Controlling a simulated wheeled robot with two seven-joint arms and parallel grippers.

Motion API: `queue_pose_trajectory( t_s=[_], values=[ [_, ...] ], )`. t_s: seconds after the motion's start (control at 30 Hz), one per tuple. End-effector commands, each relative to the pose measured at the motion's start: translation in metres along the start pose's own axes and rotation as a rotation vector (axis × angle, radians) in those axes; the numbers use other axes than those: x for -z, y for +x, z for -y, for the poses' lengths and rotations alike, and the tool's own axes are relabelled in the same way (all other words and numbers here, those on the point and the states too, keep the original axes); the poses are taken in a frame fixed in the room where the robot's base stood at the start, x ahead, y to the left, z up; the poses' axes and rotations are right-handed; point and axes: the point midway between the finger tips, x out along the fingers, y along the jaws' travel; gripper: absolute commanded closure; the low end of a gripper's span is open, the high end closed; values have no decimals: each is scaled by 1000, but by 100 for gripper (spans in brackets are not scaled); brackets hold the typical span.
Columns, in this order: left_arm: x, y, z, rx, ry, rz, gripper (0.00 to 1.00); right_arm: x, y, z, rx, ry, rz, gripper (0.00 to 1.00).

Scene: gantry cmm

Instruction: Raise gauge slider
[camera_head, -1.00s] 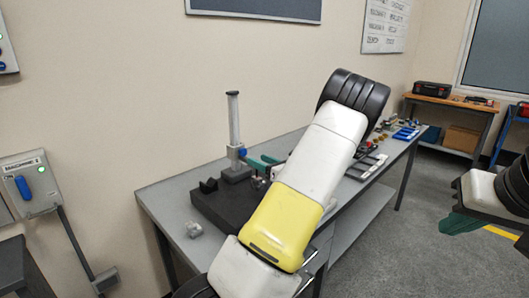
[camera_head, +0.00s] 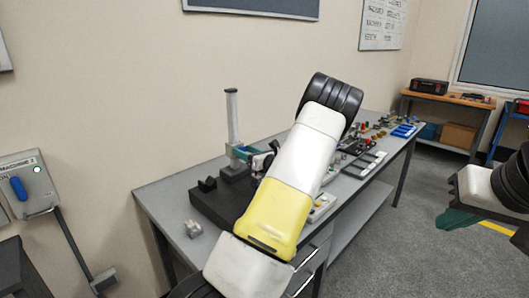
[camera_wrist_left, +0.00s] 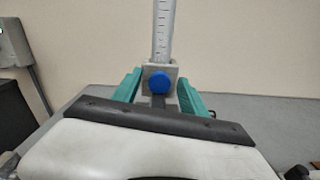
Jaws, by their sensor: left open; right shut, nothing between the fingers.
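The height gauge has a grey upright column (camera_head: 232,115) on a dark base on the bench in the head view. Its slider (camera_wrist_left: 147,73), a grey block with a blue round knob (camera_wrist_left: 159,82), sits low on the column. In the left wrist view, my left gripper (camera_wrist_left: 158,86) is open, with one green finger on each side of the slider and knob. Gaps show between the fingers and the slider. In the head view my left forearm hides part of the bench. My right gripper (camera_head: 458,219) is over the floor at the right, apart from the bench.
A dark granite plate (camera_head: 213,205) is under the gauge, with a small grey block (camera_head: 193,229) on the bench (camera_head: 160,205) beside it. Trays and small parts (camera_head: 363,165) fill the bench's far right. A wall switch box (camera_head: 27,185) is at left.

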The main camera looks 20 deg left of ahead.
Motion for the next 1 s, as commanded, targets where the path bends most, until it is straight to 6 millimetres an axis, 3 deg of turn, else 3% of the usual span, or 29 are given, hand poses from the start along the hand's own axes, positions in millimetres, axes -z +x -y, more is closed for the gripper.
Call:
queue_pose_trajectory(
  t_s=[0.07, 0.3, 1.0],
  values=[
    [0, 0, 0, 0, 0, 0, 51, 0, 0, 0, 0, 0, 0, 100],
    [0, 0, 0, 0, 0, 0, 99, 0, 0, 0, 0, 0, 0, 100],
    [0, -1, 0, 0, 0, 0, 100, 0, 0, 0, 0, 0, 0, 100]
  ],
)
